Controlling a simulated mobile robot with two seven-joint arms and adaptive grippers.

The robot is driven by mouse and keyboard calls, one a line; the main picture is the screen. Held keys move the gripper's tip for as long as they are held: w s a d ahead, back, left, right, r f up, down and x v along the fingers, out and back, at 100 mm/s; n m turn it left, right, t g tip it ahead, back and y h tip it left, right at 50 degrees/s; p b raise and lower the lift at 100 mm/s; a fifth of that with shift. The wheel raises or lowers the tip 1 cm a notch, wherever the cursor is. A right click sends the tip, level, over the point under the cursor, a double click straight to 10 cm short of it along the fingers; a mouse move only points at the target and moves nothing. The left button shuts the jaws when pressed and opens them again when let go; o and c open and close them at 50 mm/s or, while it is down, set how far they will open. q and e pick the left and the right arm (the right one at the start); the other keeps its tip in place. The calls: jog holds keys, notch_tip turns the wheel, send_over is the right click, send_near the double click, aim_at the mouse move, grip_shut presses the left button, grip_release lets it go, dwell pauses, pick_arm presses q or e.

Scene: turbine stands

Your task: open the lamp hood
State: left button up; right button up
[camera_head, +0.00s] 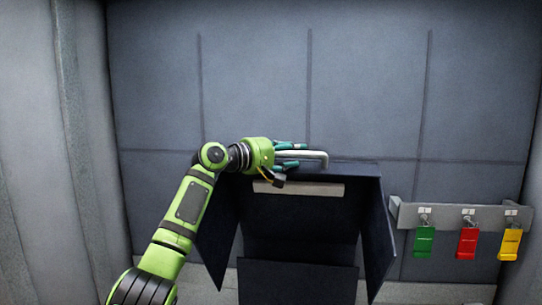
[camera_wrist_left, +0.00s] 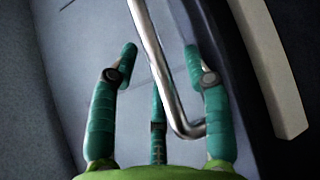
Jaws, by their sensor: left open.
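The lamp hood (camera_head: 370,225) is a dark box-like cover below the wall panels, with a pale strip (camera_head: 300,188) under its top edge. A bent silver handle (camera_head: 318,155) shows at its top and also in the left wrist view (camera_wrist_left: 168,85). My left gripper (camera_head: 298,154) reaches the handle from the left. In the left wrist view its teal fingers (camera_wrist_left: 160,54) are open, with the bar running between them. Whether any finger touches the bar cannot be told. My right gripper is not in view.
A grey rack (camera_head: 450,216) at the right holds a green tag (camera_head: 424,242), a red tag (camera_head: 467,243) and a yellow tag (camera_head: 510,244). Grey panelled wall (camera_head: 370,80) stands behind the hood. The space above the handle looks clear.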

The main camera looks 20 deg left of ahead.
pick_arm(q)
jog(key=v, duration=1)
jog(key=shift+s+a, duration=0.3)
jog(key=shift+s, duration=0.05)
jog(key=shift+f, duration=0.15)
